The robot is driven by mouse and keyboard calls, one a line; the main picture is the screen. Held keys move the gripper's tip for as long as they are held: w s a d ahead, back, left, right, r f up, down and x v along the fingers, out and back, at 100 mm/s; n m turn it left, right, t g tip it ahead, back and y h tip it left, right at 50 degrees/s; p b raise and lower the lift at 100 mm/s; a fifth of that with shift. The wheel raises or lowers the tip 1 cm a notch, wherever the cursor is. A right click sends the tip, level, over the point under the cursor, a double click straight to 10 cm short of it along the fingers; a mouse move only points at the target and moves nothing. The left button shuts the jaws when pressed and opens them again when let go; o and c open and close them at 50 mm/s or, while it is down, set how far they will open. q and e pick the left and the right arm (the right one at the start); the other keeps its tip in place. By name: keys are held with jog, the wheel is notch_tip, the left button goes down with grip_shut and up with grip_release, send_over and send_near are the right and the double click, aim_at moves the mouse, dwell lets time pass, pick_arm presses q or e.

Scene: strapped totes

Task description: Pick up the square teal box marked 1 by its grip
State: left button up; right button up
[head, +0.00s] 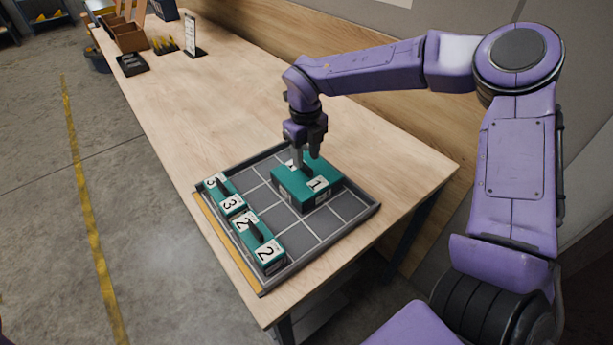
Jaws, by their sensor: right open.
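The square teal box marked 1 (290,190) sits in the back right part of a grey gridded tray (323,236) on the table. Its dark grip (307,173) stands up from the middle of its top. My right gripper (305,162) points down right over this box, with its fingertips close to the grip. It is open. I cannot tell whether the fingers touch the grip or sit around it. My left gripper is not in the picture.
Two narrow teal boxes, marked 3 (223,196) and 2 (258,242), stand along the tray's left side. The wooden table (215,105) is clear behind the tray. Brown bins (128,36), a black tray (132,64) and a small sign (191,35) stand at the far end.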

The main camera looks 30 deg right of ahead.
aim_at(306, 165)
jog(key=f, duration=0.3)
jog(key=shift+w+d+f+p, duration=0.15)
jog(key=shift+w+d+p, duration=0.05)
jog(key=shift+w+p, duration=0.2)
jog(key=shift+s+f, duration=0.1)
jog(key=shift+f, duration=0.25)
jog(key=shift+s, duration=0.2)
jog(key=shift+w, duration=0.1)
grip_shut()
dwell(0.3)
